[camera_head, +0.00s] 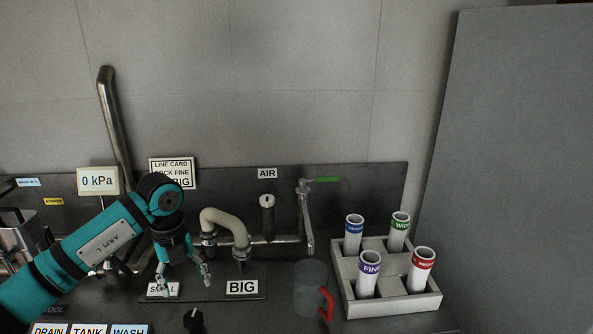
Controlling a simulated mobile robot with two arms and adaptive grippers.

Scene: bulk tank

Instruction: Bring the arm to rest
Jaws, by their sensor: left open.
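My left arm (95,245), teal and black, comes in from the lower left and bends down at a dark joint. My left gripper (184,284) hangs at its end, open and empty, pointing down over the plate with the SMALL and BIG labels. It covers part of the SMALL label (164,289). A cream curved hose (224,217) stands just right of it, apart from the fingers as far as I can tell. My right gripper is not in view.
A white rack (391,304) with several labelled tubes stands at the right. A clear jug with a red handle (326,304) is left of it. A black knob (193,320) is near the front. An air pipe with a green lever (327,180) rises behind. Open space lies above.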

